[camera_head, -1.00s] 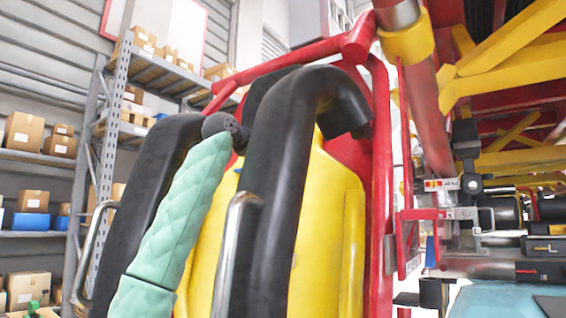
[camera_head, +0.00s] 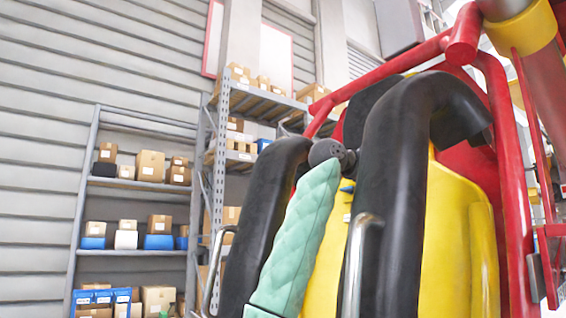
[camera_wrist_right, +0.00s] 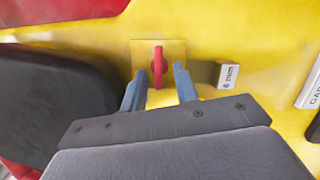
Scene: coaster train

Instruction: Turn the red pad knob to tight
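The red pad knob (camera_wrist_right: 157,67) is in the right wrist view, a narrow upright red grip on a square yellow plate (camera_wrist_right: 177,47). My right gripper (camera_wrist_right: 159,77) is open, with one blue-grey finger on each side of the knob. Gaps show between the knob and both fingers, so it is not clamped. The knob cannot be made out in the head view. My left gripper is in neither current view.
In the head view, a thick black restraint (camera_head: 392,190) curves over the yellow seat back (camera_head: 455,235), with a metal handle (camera_head: 354,262) beside it. A red frame (camera_head: 512,150) stands at right. Shelves with boxes (camera_head: 150,165) stand behind at left.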

